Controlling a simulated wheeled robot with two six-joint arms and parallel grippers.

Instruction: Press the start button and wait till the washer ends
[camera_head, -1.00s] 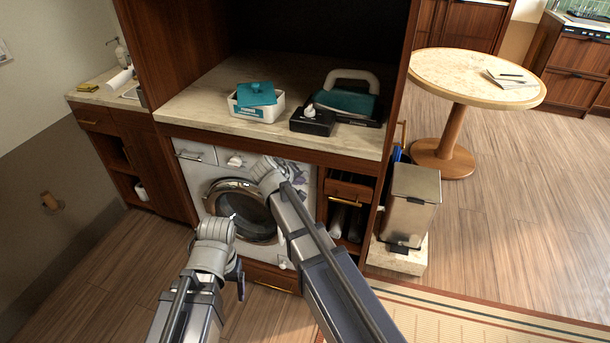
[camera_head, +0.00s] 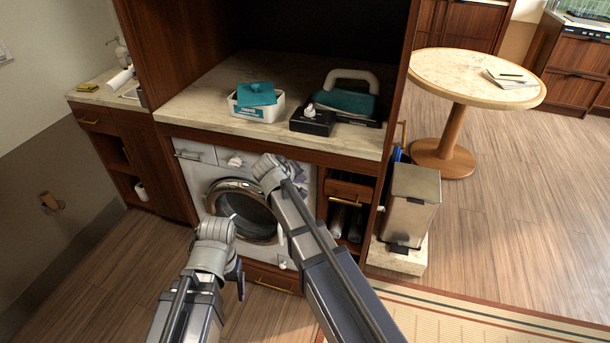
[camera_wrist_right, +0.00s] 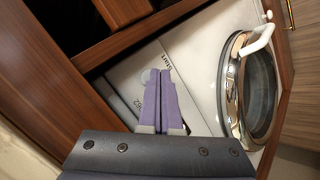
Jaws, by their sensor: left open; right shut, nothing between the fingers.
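The white washer (camera_head: 196,172) is built in under the counter, with its round door (camera_head: 242,208) shut.
Wooden shelves (camera_head: 348,190) and a metal bin (camera_head: 410,205) stand to the right. Open floor lies farther right.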

